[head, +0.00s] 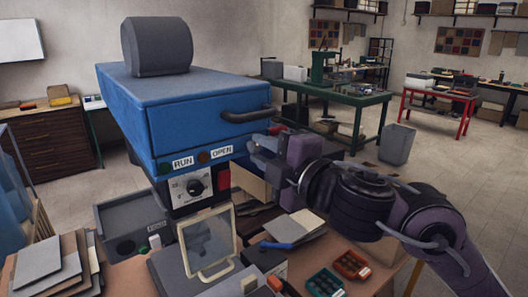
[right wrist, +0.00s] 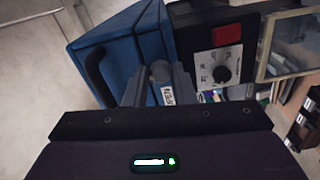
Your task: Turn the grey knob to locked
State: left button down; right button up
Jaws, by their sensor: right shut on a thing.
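My right gripper (head: 262,150) reaches in from the right to the near corner of the blue machine housing (head: 200,105). In the right wrist view its fingers (right wrist: 160,85) are shut on a rounded grey knob (right wrist: 160,70). An OPEN label (right wrist: 167,95) shows just below the knob there, and the OPEN label also shows in the head view (head: 221,152). In the head view the gripper hides the knob. The knob's turned position and any locked mark cannot be read. My left gripper is in neither view.
A black dial (head: 195,187) sits on a white panel under the housing, beside a red switch (head: 223,177). A framed clear screen (head: 207,243) stands in front. Red and green trays (head: 351,265) and stacked boards (head: 50,262) lie on the bench. A dark handle (head: 246,115) juts from the housing.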

jog(key=o, duration=1)
jog(key=shift+f, duration=0.1)
jog(key=v, duration=0.8)
jog(key=shift+w, duration=0.1)
